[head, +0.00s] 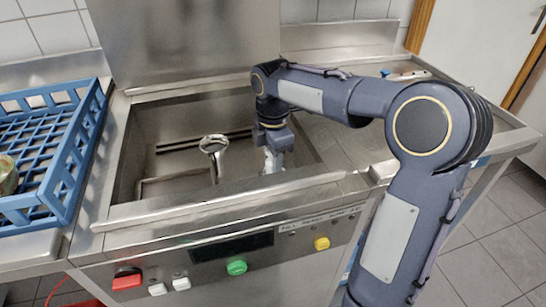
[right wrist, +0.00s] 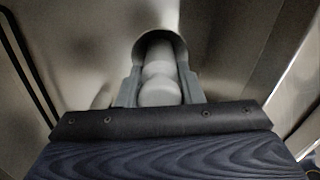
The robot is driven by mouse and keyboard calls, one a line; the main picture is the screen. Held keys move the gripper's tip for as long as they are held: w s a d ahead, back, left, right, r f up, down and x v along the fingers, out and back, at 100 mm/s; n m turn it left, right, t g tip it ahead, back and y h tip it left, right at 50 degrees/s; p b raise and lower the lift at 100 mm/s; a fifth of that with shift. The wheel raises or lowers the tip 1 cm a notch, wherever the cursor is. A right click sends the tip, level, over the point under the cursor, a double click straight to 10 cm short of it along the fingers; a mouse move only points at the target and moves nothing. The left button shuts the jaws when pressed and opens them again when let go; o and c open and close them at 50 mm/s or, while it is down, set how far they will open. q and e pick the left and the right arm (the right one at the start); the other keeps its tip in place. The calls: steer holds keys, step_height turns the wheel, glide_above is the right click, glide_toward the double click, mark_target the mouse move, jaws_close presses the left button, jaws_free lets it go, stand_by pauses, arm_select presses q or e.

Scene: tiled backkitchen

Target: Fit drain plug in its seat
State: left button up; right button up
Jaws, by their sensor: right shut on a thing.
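My right gripper (head: 272,162) reaches down into the right part of the steel basin (head: 140,150). In the right wrist view its two fingers (right wrist: 160,82) are shut on a pale grey, rounded, stem-like piece (right wrist: 160,92), which I take to be the drain plug. A dark-edged round outline (right wrist: 160,34) shows around its far end; I cannot tell whether this is the seat or part of the plug. The contact below is hidden. In the head view the plug is mostly hidden by my gripper. My left gripper is not in view.
A shiny round-topped metal post (head: 213,147) stands in the basin left of my gripper. A blue rack (head: 50,150) stands at left. The front panel (head: 205,262) has coloured buttons. A raised steel hood (head: 185,40) is behind.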

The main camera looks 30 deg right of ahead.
steer(key=shift+f, duration=0.4)
steer(key=o, duration=1.1)
steer(key=shift+o, duration=0.3)
steer(key=o, duration=0.5)
steer(key=shift+c, duration=0.2)
steer(key=shift+r, duration=0.1)
steer(key=shift+r+p, duration=3.9)
steer(key=shift+r, duration=0.05)
